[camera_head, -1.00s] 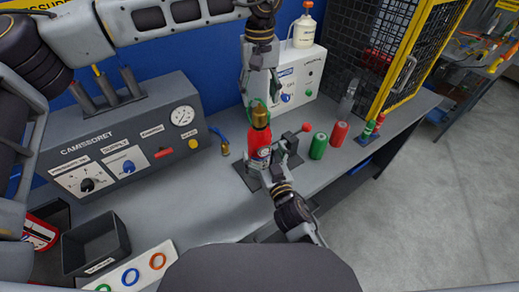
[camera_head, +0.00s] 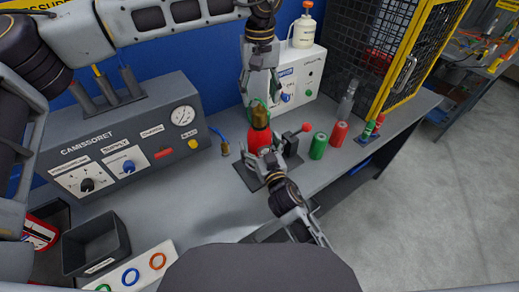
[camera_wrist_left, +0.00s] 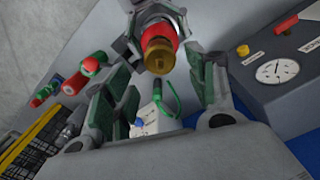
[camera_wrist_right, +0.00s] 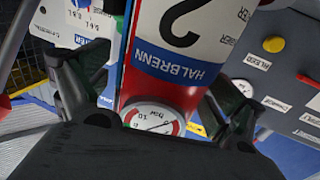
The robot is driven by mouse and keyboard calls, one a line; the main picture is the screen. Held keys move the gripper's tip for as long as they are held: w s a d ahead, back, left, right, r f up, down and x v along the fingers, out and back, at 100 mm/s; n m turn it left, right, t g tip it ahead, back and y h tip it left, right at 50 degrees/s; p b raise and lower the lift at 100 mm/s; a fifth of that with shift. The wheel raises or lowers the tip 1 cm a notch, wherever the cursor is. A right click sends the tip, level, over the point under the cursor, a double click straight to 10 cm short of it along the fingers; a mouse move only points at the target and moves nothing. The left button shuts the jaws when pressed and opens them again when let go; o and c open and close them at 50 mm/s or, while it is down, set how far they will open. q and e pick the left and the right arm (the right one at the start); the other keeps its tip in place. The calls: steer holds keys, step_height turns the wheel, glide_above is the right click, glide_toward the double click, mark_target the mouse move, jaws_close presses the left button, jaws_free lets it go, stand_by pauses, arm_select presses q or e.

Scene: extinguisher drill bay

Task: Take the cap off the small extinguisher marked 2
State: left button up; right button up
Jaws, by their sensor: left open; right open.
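The small extinguisher (camera_head: 259,141) stands upright on a dark plate on the bench; its red body is partly hidden by my right gripper. In the right wrist view its label (camera_wrist_right: 181,40) shows a 2, above a round gauge (camera_wrist_right: 153,119) in that picture. The brass cap (camera_head: 260,114) is on its top and also shows in the left wrist view (camera_wrist_left: 158,49). My left gripper (camera_head: 258,98) is open above the cap, its fingers apart in the left wrist view (camera_wrist_left: 168,88). My right gripper (camera_wrist_right: 155,95) is open, with fingers either side of the extinguisher's body.
Right of the extinguisher are a clamp-like stand with a red knob (camera_head: 306,127), a green cylinder (camera_head: 318,146) and a red one (camera_head: 339,133). A grey control panel (camera_head: 120,140) stands left. A dark bin (camera_head: 95,246) is front left. Bench between is mostly clear.

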mark_target(259, 109)
steer(key=shift+c, duration=0.3)
steer(key=c, duration=2)
arm_select(q)
steer(key=m, duration=0.4)
steer(key=shift+d+m, duration=0.15)
steer(key=shift+m, duration=0.15)
steer(key=m, duration=0.4)
steer(key=shift+f, duration=0.1)
steer(key=shift+f, duration=3.9)
